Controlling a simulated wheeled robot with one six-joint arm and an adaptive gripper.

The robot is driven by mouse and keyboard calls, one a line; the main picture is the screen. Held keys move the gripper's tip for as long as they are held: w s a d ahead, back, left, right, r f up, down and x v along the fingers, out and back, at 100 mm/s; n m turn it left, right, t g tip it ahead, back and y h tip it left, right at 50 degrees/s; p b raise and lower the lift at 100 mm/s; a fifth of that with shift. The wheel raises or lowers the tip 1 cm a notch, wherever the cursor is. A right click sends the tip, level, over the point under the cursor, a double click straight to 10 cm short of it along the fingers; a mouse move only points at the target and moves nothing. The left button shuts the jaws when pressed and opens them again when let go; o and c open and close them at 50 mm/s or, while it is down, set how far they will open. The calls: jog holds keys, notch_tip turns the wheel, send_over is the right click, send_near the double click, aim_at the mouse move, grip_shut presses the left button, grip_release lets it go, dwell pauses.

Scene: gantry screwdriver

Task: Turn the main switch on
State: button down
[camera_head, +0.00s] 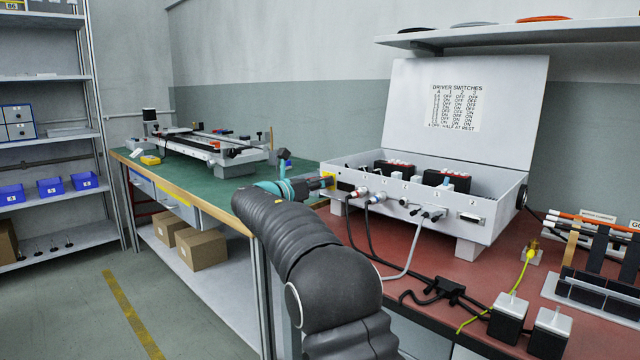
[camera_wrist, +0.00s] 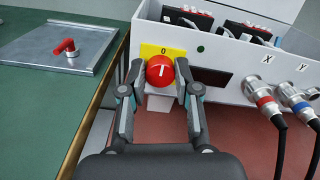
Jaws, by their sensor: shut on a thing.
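The main switch is a round red knob (camera_wrist: 160,71) with a white mark, on a yellow plate (camera_wrist: 150,50) marked "0". It sits at the left end of the front wall of the grey control box (camera_head: 400,205). My gripper (camera_wrist: 160,80) is shut on the red knob, with one finger on each side. The white mark on the knob points roughly upward, toward the "0". In the head view my gripper (camera_head: 326,184) reaches the yellow plate from the left and hides the knob.
Cabled plugs (camera_head: 377,197) stick out of the box front to the right of the switch. The open lid (camera_head: 465,150) stands behind. A green bench (camera_head: 225,187) lies to the left, with a red lever (camera_wrist: 65,47) on a grey plate. Cables and black blocks (camera_head: 509,320) lie on the red bench.

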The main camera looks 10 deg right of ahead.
jog(key=shift+m, duration=0.4)
jog(key=m+b, duration=0.1)
jog(key=m, duration=0.3)
jog(key=m+b, duration=0.1)
jog(key=m, duration=0.3)
jog(key=shift+s+d+f, duration=0.1)
jog(key=shift+f, duration=0.1)
jog(key=m+b, duration=0.3)
jog(key=m, duration=0.1)
jog(key=shift+m, duration=0.4)
jog(key=m+b, duration=0.2)
jog(key=m, duration=0.2)
jog(key=shift+m, duration=0.3)
jog(key=c, duration=0.8)
grip_release()
jog(key=shift+c, duration=0.2)
